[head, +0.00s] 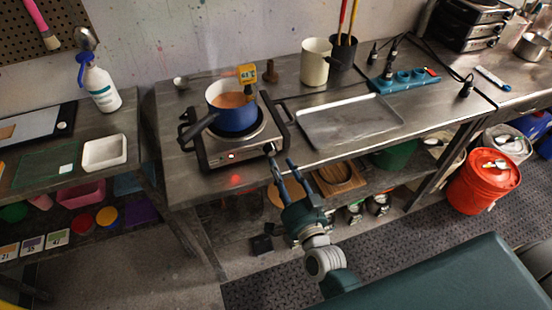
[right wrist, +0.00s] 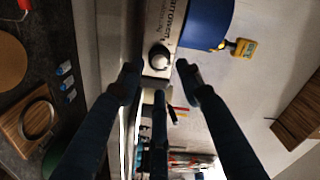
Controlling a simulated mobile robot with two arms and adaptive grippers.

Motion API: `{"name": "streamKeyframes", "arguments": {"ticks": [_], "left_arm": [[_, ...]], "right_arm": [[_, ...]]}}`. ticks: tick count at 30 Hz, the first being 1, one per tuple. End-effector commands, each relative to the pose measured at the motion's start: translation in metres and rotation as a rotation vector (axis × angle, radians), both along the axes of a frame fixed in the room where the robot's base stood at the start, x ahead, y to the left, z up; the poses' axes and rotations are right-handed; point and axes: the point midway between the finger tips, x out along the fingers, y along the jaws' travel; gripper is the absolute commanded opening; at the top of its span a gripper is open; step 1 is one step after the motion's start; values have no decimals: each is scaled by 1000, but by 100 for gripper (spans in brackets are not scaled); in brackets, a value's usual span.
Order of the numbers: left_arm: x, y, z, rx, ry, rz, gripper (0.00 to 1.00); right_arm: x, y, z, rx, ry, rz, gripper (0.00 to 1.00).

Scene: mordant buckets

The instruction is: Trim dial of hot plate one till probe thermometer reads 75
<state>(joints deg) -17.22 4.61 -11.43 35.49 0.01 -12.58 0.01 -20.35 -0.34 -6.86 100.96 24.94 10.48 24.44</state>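The hot plate (head: 217,152) stands on the steel bench with a blue pot (head: 235,121) of orange-brown liquid on it. The yellow probe thermometer (head: 247,73) is at the pot's rim; its small display seems to read in the low sixties, not clearly legible. The dark dial (head: 270,148) is at the right of the hot plate's front. My right gripper (head: 281,161) is open just in front of it. In the right wrist view the dial (right wrist: 159,57) lies between the spread fingertips (right wrist: 158,72), with gaps beside it. My left gripper is out of view.
A metal tray (head: 350,124) lies right of the hot plate. A white cup (head: 316,63) and a dark holder (head: 343,55) stand behind. A power strip (head: 402,80) with cables is at the back right. A lower shelf with a wooden box (head: 338,178) runs below.

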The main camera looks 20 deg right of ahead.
Motion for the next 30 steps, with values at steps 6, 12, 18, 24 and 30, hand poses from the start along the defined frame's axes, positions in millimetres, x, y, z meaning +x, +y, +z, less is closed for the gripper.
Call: {"name": "streamKeyframes", "arguments": {"ticks": [6, 12, 18, 24, 30], "left_arm": [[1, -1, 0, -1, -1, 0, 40], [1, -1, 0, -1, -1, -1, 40], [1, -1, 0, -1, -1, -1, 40], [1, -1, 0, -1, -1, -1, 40], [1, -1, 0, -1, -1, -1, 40]], "right_arm": [[-44, -2, 0, -1, 1, -1, 36], [-62, -3, 1, 0, -3, 0, 36], [-65, -3, 1, 0, -3, -1, 36], [-64, -3, 1, 0, -3, -2, 36], [-64, -3, -1, -2, 1, -1, 36]]}}
